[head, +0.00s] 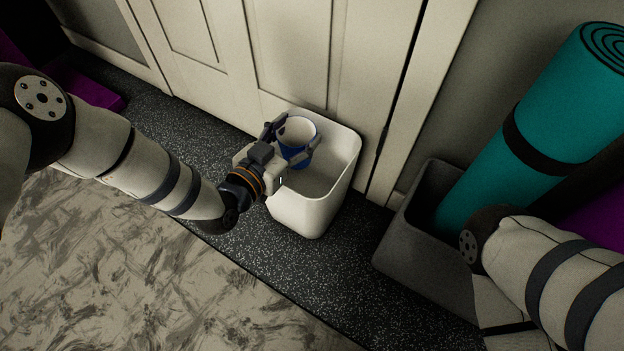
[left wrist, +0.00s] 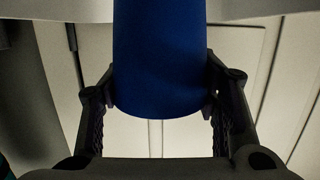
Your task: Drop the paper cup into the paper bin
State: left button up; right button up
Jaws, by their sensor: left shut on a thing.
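The paper cup (head: 298,139) is blue outside with a white inside and rim. My left gripper (head: 293,146) is shut on it and holds it over the mouth of the white paper bin (head: 307,211), toward the back left of the opening. In the left wrist view the blue cup (left wrist: 160,60) sits between the two fingers (left wrist: 160,100). The part of the bin floor that shows is empty; my gripper and the cup hide the rest. My right arm shows at the lower right of the head view, but its gripper is out of view.
A grey box (head: 425,240) holding a rolled teal mat (head: 540,130) stands right of the bin. Pale panelled doors (head: 300,50) rise right behind the bin. Dark speckled flooring (head: 270,260) lies in front, with a marbled floor (head: 120,270) nearer me. Purple items lie at both sides.

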pick_arm(q)
jog(key=shift+f, duration=0.1)
jog(key=o, duration=0.8)
jog(key=v, duration=1.2)
